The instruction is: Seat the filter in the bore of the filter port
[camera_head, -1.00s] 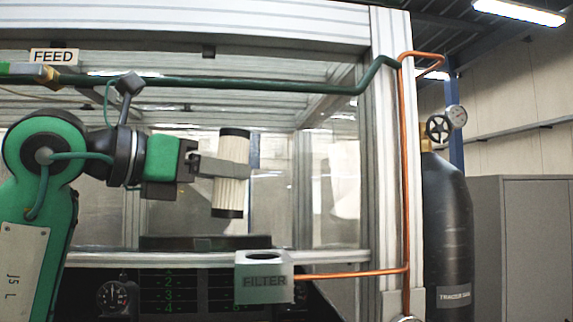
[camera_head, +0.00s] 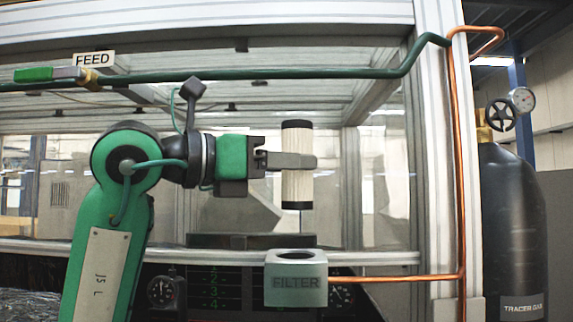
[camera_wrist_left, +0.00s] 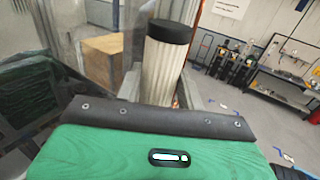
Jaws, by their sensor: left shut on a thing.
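The filter (camera_head: 297,187) is a white pleated cylinder with black end caps. My left gripper (camera_head: 300,161) is shut on it around its middle and holds it upright. The filter (camera_wrist_left: 162,70) also shows between the fingers in the left wrist view. The filter port (camera_head: 296,284) is a grey block marked FILTER, with a round bore in its top. The filter hangs above the bore, roughly in line with it in the head view, with a clear gap between them. The inside of the bore is mostly hidden. My right gripper is not in view.
A copper pipe (camera_head: 460,180) runs down the right post and across to the port. A green pipe (camera_head: 250,76) crosses above the arm. A black tracer gas cylinder (camera_head: 512,230) stands at the right. Gauges and a dark panel (camera_head: 215,290) sit below the frame rail.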

